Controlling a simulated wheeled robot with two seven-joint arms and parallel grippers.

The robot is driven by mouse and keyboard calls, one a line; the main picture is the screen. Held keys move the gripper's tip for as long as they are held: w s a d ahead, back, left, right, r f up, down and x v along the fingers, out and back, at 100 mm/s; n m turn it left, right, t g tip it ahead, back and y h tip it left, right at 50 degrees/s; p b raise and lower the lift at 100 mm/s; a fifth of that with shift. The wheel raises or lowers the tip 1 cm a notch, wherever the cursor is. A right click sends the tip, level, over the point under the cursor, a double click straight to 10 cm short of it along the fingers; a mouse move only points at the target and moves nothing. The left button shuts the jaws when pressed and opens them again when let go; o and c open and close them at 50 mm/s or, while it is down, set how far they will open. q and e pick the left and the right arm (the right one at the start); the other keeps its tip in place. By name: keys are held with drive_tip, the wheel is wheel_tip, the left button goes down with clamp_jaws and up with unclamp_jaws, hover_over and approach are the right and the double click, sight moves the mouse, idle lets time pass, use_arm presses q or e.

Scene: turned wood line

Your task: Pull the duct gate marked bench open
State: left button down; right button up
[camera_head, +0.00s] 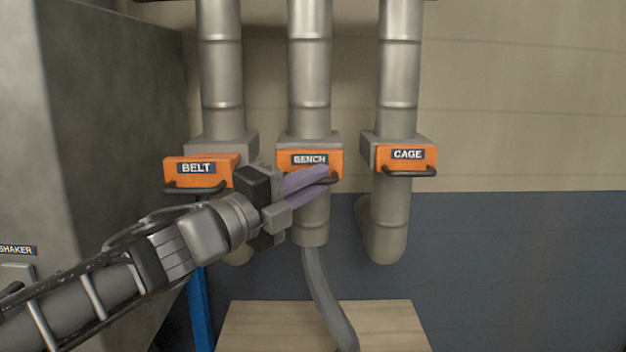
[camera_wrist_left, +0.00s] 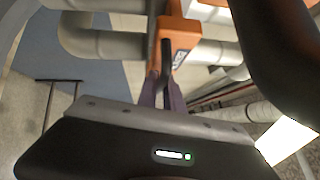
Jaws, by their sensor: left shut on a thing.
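The duct gate marked BENCH (camera_head: 333,160) is an orange slide on the middle of three grey vertical ducts. A dark bar handle runs along its lower front edge. My left gripper (camera_head: 326,175) reaches in from the left, and its purple fingers are shut on this handle, hiding part of it. In the left wrist view the orange gate (camera_wrist_left: 180,32) is ahead, and the dark handle (camera_wrist_left: 166,58) runs down to the finger tips (camera_wrist_left: 161,88). My right gripper is not in view.
The BELT gate (camera_head: 222,174) is just left, partly behind my left wrist. The CAGE gate (camera_head: 402,160) is to the right. A grey hose (camera_head: 322,295) hangs from the bench duct to a wooden top (camera_head: 395,325). A large grey cabinet (camera_head: 110,90) fills the left side.

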use_arm(q)
drive_tip(key=s, duration=0.5)
drive_tip(key=shift+d+f, duration=0.1)
drive_tip(key=shift+f, duration=0.05)
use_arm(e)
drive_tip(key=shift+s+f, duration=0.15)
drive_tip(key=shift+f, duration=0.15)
use_arm(q)
drive_tip(key=c, duration=1.5)
unclamp_jaws()
drive_tip(key=shift+s, duration=0.1)
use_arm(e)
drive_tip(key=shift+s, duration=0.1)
use_arm(q)
drive_tip(key=v, duration=0.8)
